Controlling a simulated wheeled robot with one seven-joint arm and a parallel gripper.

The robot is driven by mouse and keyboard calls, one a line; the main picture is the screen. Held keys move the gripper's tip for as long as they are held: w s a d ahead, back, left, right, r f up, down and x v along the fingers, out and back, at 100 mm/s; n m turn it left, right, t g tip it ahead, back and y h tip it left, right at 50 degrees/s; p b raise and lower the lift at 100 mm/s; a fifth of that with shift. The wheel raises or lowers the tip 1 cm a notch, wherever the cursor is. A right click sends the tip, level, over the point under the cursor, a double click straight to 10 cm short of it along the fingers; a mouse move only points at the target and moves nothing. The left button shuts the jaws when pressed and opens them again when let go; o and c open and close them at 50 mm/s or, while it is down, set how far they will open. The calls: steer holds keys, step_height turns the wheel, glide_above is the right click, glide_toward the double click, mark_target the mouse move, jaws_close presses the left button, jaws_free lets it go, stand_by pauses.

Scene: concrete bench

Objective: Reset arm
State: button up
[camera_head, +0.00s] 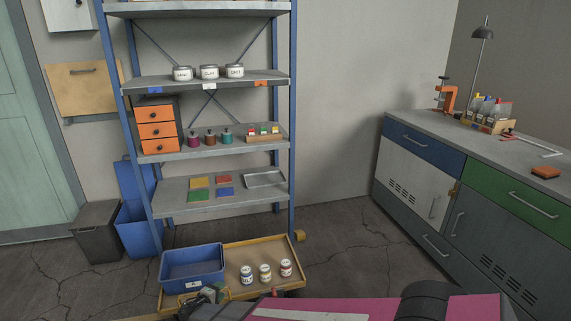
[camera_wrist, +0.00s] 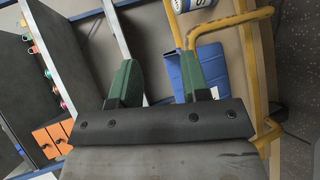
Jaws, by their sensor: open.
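My gripper (camera_wrist: 158,78) is open, with its two green fingers spread apart in the wrist view and nothing visible between them. In the head view, the gripper (camera_head: 216,293) is small and partly cut off at the bottom, low in front of the blue bin (camera_head: 192,268). My pink arm (camera_head: 340,307) stretches along the bottom edge of the head view. The blue bin stands at the left of a wooden tray (camera_head: 236,243). Three labelled jars (camera_head: 265,272) stand on the tray's right part. In the wrist view, a jar (camera_wrist: 192,5) is cut off at the top.
The shelf rack (camera_head: 220,189) behind holds tins, an orange drawer box (camera_head: 158,130), small pots and coloured squares. A workbench (camera_head: 440,129) runs along the right. Cracked floor (camera_head: 350,235) lies free between rack and bench. Yellow bars (camera_wrist: 245,60) run close beside the right finger in the wrist view.

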steer(key=w+d+r+m+g+h, duration=0.1)
steer(key=w+d+r+m+g, duration=0.15)
steer(key=d, duration=0.55)
steer(key=w+d+r+m+g, duration=0.2)
steer(key=d+r+g, duration=0.15)
steer(key=d, duration=0.55)
steer(key=w+d+r+m+g+h, duration=0.1)
steer(key=w+d+r+m+g, duration=0.15)
steer(key=d, duration=0.55)
steer(key=s+d+r+m+g+y, duration=0.2)
steer(key=d+r, duration=0.4)
steer(key=d, duration=0.5)
steer(key=s+d+r+m+g+y, duration=0.2)
steer(key=d+r+m+y, duration=0.3)
steer(key=d, duration=0.6)
step_height(320, 180, up, 2)
steer(key=shift+s+r+y, duration=0.1)
steer(key=shift+s+y, duration=0.2)
steer(key=shift+s, duration=0.4)
